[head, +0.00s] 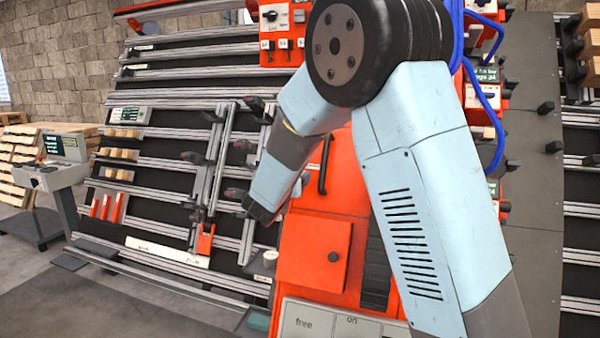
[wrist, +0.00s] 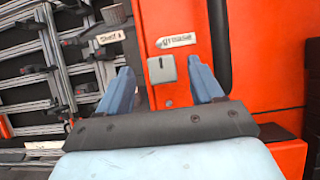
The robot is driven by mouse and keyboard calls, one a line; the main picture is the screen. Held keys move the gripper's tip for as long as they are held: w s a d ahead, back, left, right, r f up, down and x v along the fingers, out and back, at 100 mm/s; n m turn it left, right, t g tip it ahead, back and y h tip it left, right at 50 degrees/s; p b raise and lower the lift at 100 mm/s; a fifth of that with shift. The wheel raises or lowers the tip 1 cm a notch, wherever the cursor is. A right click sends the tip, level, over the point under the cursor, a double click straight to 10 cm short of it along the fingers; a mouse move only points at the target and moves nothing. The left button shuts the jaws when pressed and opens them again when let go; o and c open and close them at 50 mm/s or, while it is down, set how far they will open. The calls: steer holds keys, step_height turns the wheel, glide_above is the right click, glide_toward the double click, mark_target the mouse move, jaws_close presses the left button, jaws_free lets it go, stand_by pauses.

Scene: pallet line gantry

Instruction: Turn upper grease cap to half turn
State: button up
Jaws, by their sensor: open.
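In the wrist view, a small grey square piece (wrist: 162,69) with a dark spot near its top sits on the orange cabinet face, below a white label (wrist: 176,41) that seems to read "grease". It may be the grease cap; I cannot tell whether it is the upper one. My gripper (wrist: 160,67) is open, its two blue fingers apart on either side of this piece in the picture. I see no contact, and the depth between them is unclear. In the head view my gripper (head: 262,206) is seen at the cabinet's left edge; no cap shows there.
A rack of rails with clamps (head: 235,150) stands left. A dark grey knob (wrist: 115,14) shows at the wrist view's top left. Blue hoses (head: 492,110) hang right.

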steer(key=shift+x, duration=2.65)
steer(key=c, duration=1)
steer(key=shift+o, duration=0.2)
